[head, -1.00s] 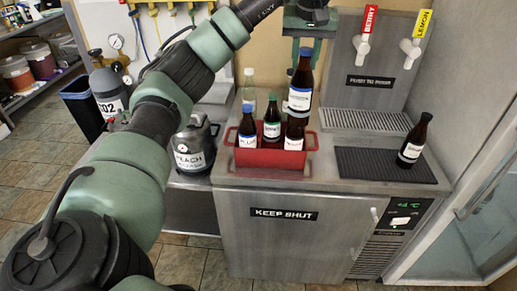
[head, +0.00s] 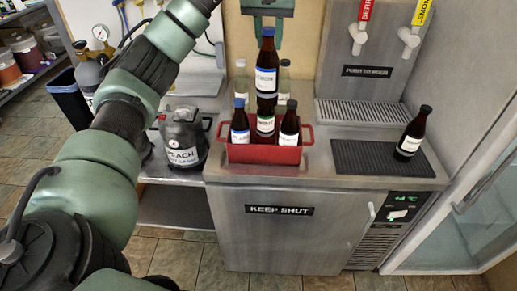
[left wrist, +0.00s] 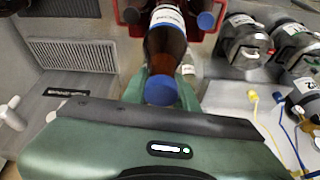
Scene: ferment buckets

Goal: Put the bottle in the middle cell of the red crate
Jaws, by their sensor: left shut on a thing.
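The bottle (head: 266,78), dark brown with a blue cap and a white-and-blue label, hangs upright in my left gripper (head: 267,30), shut around its top. It appears over the middle of the red crate (head: 265,154). Its lower end overlaps the front middle bottle (head: 264,125) in the picture, so its height above the crate is hard to tell. In the left wrist view the held bottle (left wrist: 166,42) points away between the fingers, with the crate's red edge (left wrist: 128,32) beyond. Crate cells are hidden by bottles. My right gripper is not in view.
In the crate's front row stand a blue-capped bottle (head: 240,124) and a dark-capped bottle (head: 288,126). Clear bottles (head: 242,83) show behind. Another dark bottle (head: 410,136) stands on the black mat (head: 372,160). A peach keg (head: 184,142) is left of the crate.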

